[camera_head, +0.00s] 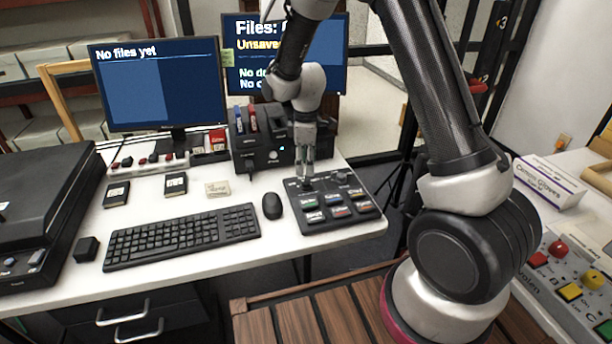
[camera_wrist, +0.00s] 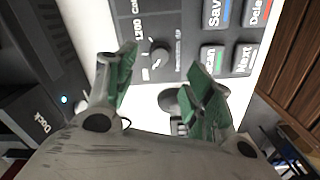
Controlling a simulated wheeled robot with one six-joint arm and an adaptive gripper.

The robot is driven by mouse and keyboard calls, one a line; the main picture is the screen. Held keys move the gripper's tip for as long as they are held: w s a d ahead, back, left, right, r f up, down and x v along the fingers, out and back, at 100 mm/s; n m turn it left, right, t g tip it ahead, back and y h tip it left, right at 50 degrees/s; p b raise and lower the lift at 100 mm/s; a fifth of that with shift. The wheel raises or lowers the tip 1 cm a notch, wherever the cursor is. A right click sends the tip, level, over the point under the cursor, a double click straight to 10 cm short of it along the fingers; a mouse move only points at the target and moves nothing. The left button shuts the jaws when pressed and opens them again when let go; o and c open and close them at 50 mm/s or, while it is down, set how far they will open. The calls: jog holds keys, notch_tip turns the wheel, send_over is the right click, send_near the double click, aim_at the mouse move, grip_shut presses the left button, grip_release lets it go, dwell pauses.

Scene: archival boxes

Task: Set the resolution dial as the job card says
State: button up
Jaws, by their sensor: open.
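The black control panel (camera_head: 335,199) lies on the right end of the white desk, with dials along its back and several labelled buttons in front. My gripper (camera_head: 305,175) points down over the panel's back left part, jaws open. In the wrist view, a black dial (camera_wrist: 158,52) shows just beyond and between the green-padded fingertips. A "1200" label is beside it. The fingers look apart from the dial, but I cannot tell their height over it. The dial's exact setting is too small to read. I cannot identify the job card.
A mouse (camera_head: 272,206) and keyboard (camera_head: 182,236) lie left of the panel. A black dock (camera_head: 262,150) stands behind it. A small beige card (camera_head: 217,189) lies on the desk, unreadable. The left monitor (camera_head: 158,85) reads "No files yet"; my arm partly hides the right one (camera_head: 328,60).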

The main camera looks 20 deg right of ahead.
aim_at(307, 182)
notch_tip(307, 182, up, 5)
jog(key=shift+r, duration=0.1)
dwell(0.4)
jog(key=s+d+r+m+t, duration=0.1)
jog(key=s+d+r+m, duration=0.3)
jog(key=s+r, duration=0.3)
jog(key=s+d+r+m+t, duration=0.2)
jog(key=s+d+r+m, duration=0.3)
jog(key=s, duration=0.7)
jog(key=s+d+r+m+t, duration=0.1)
jog(key=s+d+r+m, duration=0.3)
jog(key=s+d+r, duration=0.2)
jog(key=s+r, duration=0.2)
jog(key=s, duration=0.2)
jog(key=shift+r+m, duration=0.3)
